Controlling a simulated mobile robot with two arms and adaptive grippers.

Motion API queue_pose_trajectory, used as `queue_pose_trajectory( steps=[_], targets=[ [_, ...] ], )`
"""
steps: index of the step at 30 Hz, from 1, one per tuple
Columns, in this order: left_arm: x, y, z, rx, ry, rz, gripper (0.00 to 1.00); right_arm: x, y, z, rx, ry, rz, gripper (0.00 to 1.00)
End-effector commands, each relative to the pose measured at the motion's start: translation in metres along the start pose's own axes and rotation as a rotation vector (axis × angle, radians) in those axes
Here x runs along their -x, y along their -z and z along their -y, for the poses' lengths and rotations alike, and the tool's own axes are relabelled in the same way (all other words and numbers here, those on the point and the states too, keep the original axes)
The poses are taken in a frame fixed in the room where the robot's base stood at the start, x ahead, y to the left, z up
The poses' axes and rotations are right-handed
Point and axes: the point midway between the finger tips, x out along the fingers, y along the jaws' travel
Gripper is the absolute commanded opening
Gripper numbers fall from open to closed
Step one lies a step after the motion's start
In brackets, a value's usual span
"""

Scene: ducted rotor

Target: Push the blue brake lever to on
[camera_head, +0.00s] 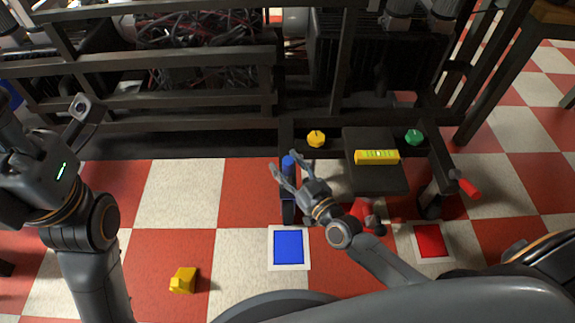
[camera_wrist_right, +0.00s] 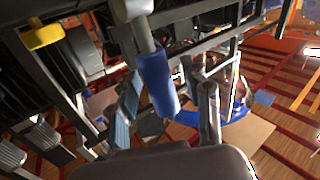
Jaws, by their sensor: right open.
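The blue brake lever (camera_head: 288,162) stands at the left side of the dark control frame in the head view, its blue grip pointing up. In the right wrist view the blue grip (camera_wrist_right: 157,82) is large and close, on a grey rod. My right gripper (camera_head: 289,174) is open at the lever. Its two fingers (camera_wrist_right: 168,106) show on either side of the blue grip in the wrist view; I cannot tell whether they touch it.
Blue (camera_head: 288,247) and red (camera_head: 430,240) squares and a yellow block (camera_head: 183,280) lie on the checkered floor.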

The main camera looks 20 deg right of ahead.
Motion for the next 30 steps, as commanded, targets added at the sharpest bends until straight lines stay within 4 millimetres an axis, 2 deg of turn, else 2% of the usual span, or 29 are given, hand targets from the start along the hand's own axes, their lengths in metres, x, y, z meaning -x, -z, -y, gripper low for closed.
queue_pose_trajectory(
  steps=[3, 10, 23, 30],
  targets=[
    [0.000, 0.000, 0.000, 0.000, 0.000, 0.000, 0.40, 0.000, 0.000, 0.000, 0.000, 0.000, 0.000, 0.46],
    [0.000, 0.000, 0.000, 0.000, 0.000, -0.001, 0.40, 0.000, 0.000, 0.000, 0.000, 0.000, 0.000, 0.00],
    [0.007, -0.001, -0.001, 0.001, 0.000, 0.005, 0.40, 0.003, -0.003, 0.002, 0.016, -0.001, -0.025, 0.00],
    [-0.008, 0.013, -0.005, -0.012, -0.032, -0.086, 0.40, 0.011, -0.009, 0.008, 0.087, -0.009, -0.129, 0.00]
  ],
)
